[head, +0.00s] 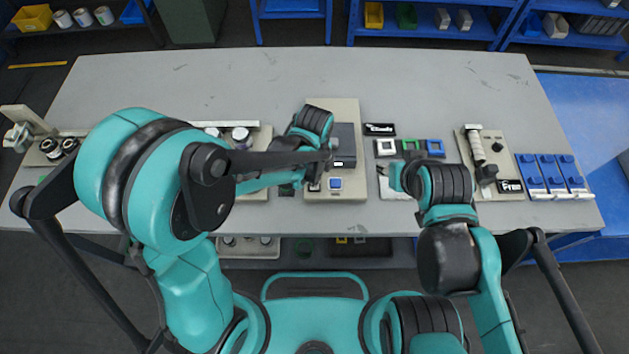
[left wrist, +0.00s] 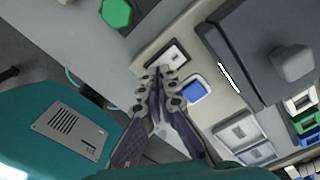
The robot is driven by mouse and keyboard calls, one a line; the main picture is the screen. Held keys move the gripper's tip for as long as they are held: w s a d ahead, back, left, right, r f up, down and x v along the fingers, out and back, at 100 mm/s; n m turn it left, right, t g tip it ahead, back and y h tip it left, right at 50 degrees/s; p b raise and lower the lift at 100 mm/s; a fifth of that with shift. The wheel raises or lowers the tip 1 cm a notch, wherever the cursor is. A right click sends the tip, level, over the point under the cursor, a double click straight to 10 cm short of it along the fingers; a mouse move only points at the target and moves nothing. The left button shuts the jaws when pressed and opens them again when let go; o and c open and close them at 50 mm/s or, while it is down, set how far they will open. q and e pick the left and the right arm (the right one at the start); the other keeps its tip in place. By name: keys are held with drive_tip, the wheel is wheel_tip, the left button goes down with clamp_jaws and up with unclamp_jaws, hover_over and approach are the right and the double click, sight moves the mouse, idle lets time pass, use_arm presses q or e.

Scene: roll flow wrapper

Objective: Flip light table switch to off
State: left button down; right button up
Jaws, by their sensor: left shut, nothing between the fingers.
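A beige unit (head: 346,110) with a dark grey box (head: 344,146) on it stands mid-table. At its front are a small switch (head: 314,186) with a pale plate and a blue button (head: 335,183). In the left wrist view, the switch (left wrist: 175,54) is a dark-and-white plate with the blue button (left wrist: 196,89) beside it. My left gripper (left wrist: 160,75) is shut and empty, its tips right at the near edge of the switch plate; contact and the switch's position cannot be told. My right gripper (head: 392,177) is over the table to the right; its fingers are too small to judge.
A green hexagonal knob (left wrist: 117,12) is left of the unit. White, green and blue square pieces (head: 411,147) and a black label block (head: 380,129) stand to the right. A beige roller fixture (head: 480,150) and blue blocks (head: 553,174) are farther right. The table's back is clear.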

use_arm(q)
drive_tip(key=shift+f+b, duration=0.45)
drive_tip(key=shift+f, duration=0.1)
drive_tip(key=shift+r, duration=0.1)
drive_tip(key=shift+r+p, duration=2.75)
drive_tip(key=shift+r, duration=0.75)
drive_tip(key=s+a+r+n+t+b, duration=0.1)
drive_tip(key=s+a+r+n+t, duration=0.1)
drive_tip(key=a+r+n, duration=0.3)
drive_tip(key=s+a+r+n+t+b, duration=0.2)
drive_tip(key=a+r+n+t, duration=0.3)
drive_tip(key=a+n, duration=0.7)
drive_tip(key=s+n, duration=0.1)
drive_tip(key=n, duration=0.6)
drive_tip(key=shift+a+r, duration=0.3)
drive_tip(key=shift+a, duration=0.1)
